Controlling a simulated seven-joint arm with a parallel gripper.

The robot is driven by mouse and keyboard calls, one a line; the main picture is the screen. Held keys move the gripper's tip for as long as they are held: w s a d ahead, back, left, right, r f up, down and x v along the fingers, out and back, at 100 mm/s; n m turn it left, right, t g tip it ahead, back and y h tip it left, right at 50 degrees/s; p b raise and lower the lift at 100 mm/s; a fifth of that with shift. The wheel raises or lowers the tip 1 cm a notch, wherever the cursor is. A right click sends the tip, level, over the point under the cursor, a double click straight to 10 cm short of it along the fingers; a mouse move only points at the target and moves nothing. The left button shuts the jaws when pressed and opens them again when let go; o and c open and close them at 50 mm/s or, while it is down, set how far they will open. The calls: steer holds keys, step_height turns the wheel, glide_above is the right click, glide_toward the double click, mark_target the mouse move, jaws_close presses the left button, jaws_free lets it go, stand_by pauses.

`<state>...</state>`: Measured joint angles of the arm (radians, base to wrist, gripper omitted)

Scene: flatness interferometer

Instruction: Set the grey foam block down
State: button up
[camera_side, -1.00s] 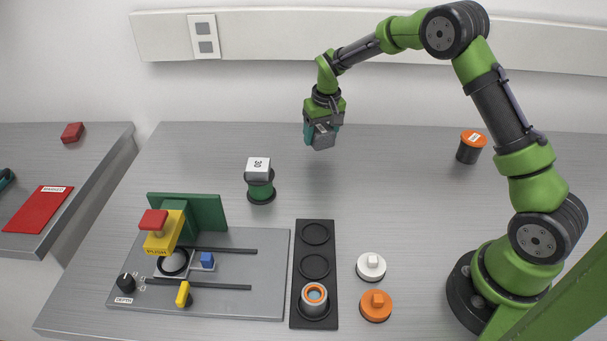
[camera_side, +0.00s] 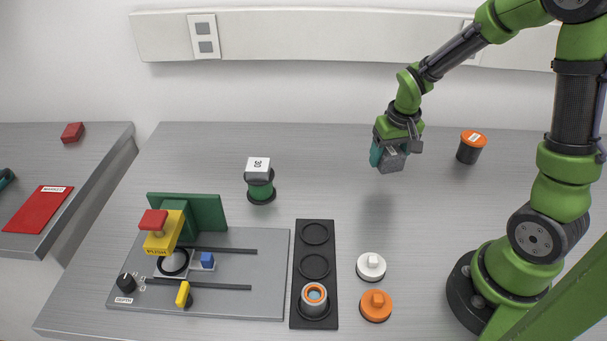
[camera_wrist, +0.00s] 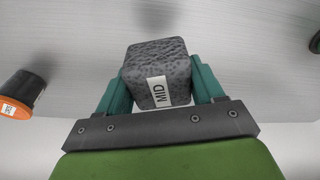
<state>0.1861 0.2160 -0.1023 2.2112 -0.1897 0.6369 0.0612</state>
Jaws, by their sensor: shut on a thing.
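The grey foam block (camera_wrist: 158,62) is speckled and has a white label reading "MID" in the wrist view. My gripper (camera_wrist: 160,85) is shut on it, with a teal finger on each side. In the side view the block (camera_side: 391,160) hangs below my gripper (camera_side: 388,155), held above the bench (camera_side: 330,185). A soft shadow lies on the bench beneath it. Nothing touches the block's underside.
An orange-topped dark jar (camera_side: 468,148) stands right of the block. A green spool with a white "30" block (camera_side: 258,168) stands left. A black three-ring rack (camera_side: 300,240), white knob (camera_side: 371,266) and orange knob (camera_side: 376,305) are in front. The bench under the block is clear.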

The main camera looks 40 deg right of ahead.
steer(key=s+d+m, duration=0.1)
steer(key=s, duration=0.1)
steer(key=s+d+m, duration=0.1)
steer(key=s, duration=0.2)
steer(key=s+d+m, duration=0.1)
steer(key=s, duration=0.2)
steer(key=shift+s+d+f+g, duration=0.15)
steer(key=shift+d+f+g, duration=0.15)
steer(key=shift+d+f, duration=0.1)
steer(key=w+d, duration=0.2)
steer(key=w, duration=0.2)
steer(key=w+d+f, duration=0.1)
steer(key=w+d, duration=0.1)
steer(key=w, duration=0.2)
steer(key=w+d, duration=0.3)
steer(key=w, duration=0.2)
steer(key=shift+f, duration=0.3)
steer(key=shift+w+d+f, duration=0.2)
steer(key=shift+w+d, duration=0.05)
steer(key=shift+w, duration=0.2)
steer(key=shift+f, duration=1.6)
steer(key=shift+f, duration=0.15)
steer(key=o, duration=1)
